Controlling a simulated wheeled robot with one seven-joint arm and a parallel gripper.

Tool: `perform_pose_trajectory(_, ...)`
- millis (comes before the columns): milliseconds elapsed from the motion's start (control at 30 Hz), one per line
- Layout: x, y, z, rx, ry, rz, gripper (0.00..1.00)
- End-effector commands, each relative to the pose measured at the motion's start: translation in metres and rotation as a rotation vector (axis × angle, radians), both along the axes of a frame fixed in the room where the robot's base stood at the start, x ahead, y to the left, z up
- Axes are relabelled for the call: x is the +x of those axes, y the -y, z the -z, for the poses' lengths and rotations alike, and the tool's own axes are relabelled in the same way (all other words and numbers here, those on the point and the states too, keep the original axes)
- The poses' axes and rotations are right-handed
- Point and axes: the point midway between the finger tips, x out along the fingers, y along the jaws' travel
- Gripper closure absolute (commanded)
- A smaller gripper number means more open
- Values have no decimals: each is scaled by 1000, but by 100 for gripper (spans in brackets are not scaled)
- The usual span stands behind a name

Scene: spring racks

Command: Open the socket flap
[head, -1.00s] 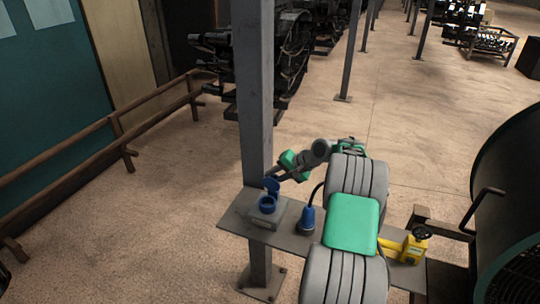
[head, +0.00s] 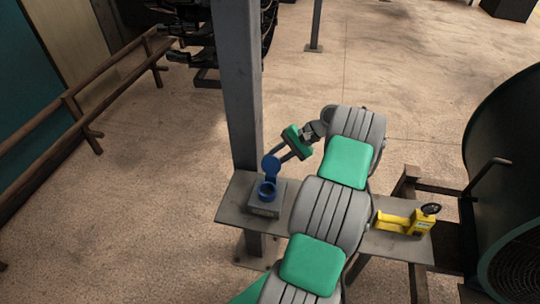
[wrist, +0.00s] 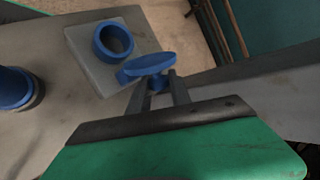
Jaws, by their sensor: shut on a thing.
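The socket (head: 267,193) is a blue ring on a grey box on the shelf; it also shows in the wrist view (wrist: 113,40). In the wrist view the flap (wrist: 147,64) is seen nearly edge-on, tilted beside the ring. My gripper (wrist: 158,86) has its two fingers on either side of a small blue part of the flap, shut on it. In the head view my gripper (head: 279,161) is right beside the flap, its tips partly hidden.
A grey shelf plate (head: 237,196) carries the socket in front of a grey post (head: 236,90). A blue plug (wrist: 15,88) stands left in the wrist view. A yellow device (head: 408,222) with a black handwheel sits right of my arm. A big dark drum (head: 510,190) is at right.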

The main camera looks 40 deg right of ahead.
Motion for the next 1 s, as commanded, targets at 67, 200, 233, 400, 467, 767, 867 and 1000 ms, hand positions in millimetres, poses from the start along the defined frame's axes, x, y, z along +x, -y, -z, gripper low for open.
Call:
perform_pose_trajectory(67,0,-1,1,5,-1,-1,100)
perform_pose_trajectory(200,-1,-1,1,6,0,1,100)
perform_pose_trajectory(233,-1,0,1,6,0,1,100)
perform_pose_trajectory(400,-1,0,1,5,1,2,65)
perform_pose_trajectory(467,-1,1,1,4,1,3,60)
perform_pose_trajectory(767,-2,1,1,2,1,4,55)
perform_pose_trajectory(867,-1,1,0,2,1,3,55)
perform_pose_trajectory(1000,6,0,-1,-15,15,2,55)
